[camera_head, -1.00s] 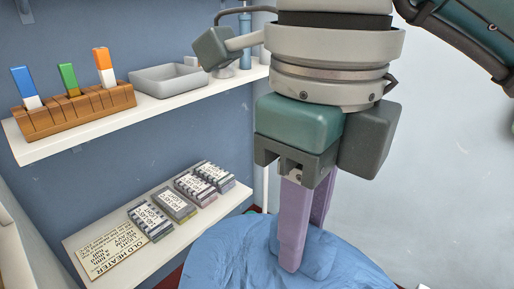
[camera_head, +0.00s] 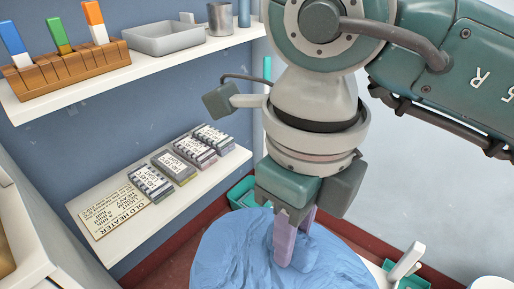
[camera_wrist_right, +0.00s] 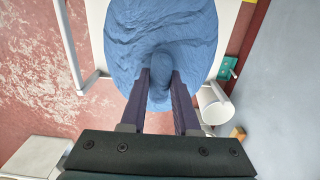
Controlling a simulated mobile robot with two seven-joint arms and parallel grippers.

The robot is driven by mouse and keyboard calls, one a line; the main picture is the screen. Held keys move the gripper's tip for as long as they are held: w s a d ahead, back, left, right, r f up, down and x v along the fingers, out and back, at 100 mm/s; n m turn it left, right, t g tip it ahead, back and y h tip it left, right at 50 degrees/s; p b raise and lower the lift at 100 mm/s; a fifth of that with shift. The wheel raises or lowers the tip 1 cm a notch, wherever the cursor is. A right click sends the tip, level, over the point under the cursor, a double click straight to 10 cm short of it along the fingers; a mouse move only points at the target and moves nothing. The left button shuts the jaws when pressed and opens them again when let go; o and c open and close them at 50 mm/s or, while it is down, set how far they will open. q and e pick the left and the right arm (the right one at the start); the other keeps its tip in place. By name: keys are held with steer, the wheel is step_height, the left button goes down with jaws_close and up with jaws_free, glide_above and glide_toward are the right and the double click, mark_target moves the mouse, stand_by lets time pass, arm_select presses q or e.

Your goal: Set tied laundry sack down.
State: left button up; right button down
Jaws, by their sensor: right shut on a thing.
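The laundry sack (camera_head: 235,255) is a big, crumpled blue cloth bundle at the bottom middle of the head view. It fills the top middle of the right wrist view (camera_wrist_right: 190,25). My right gripper (camera_head: 290,255) points down with its purple fingers shut on the gathered blue neck of the sack. In the right wrist view the fingers (camera_wrist_right: 160,85) lie on both sides of that bunched knot. A white surface (camera_wrist_right: 96,20) lies below the sack; I cannot tell whether the sack touches it. The sack's underside is hidden. My left gripper is not in view.
A wall shelf (camera_head: 70,105) holds a wooden block with coloured tags (camera_head: 70,68), a grey tray (camera_head: 163,40) and a metal cup (camera_head: 220,18). A lower shelf (camera_head: 180,205) carries labelled packs. Teal bins (camera_head: 240,192) stand on the red floor (camera_head: 165,270).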

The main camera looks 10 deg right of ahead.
steer(key=shift+w, duration=0.1)
steer(key=c, duration=1.1)
jaws_free()
steer(key=shift+f, duration=0.2)
steer(key=o, duration=0.5)
steer(key=shift+r, duration=0.1)
steer(key=shift+c, duration=0.2)
